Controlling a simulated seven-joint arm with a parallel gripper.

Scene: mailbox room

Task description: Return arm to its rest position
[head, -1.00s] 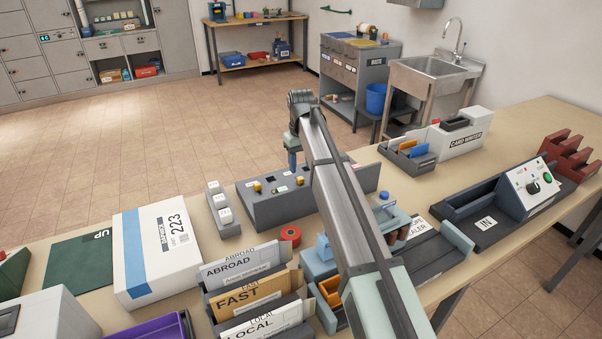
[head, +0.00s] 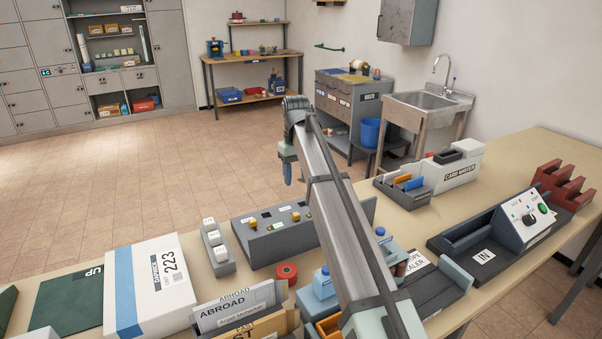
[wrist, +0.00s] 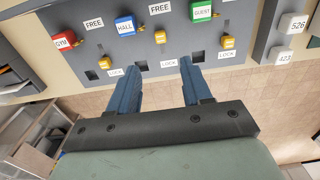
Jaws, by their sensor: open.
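My arm reaches up and away from the table's near side in the head view. My gripper (head: 287,172) hangs at its far end, above the grey key panel (head: 268,246) and apart from it. In the wrist view my gripper (wrist: 158,80) shows two blue fingers spread apart with nothing between them. Beyond the fingers the grey key panel (wrist: 150,49) carries red, blue and green tags, FREE and LOCK labels and several small yellow pieces.
A block with white numbered keys (head: 217,247) stands left of the panel. A red roll (head: 286,274), a 223 parcel (head: 152,287) and a file sorter (head: 237,309) are nearer. The card writer (head: 462,168) and IN machine (head: 487,236) are at right. The floor (head: 150,185) beyond is clear.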

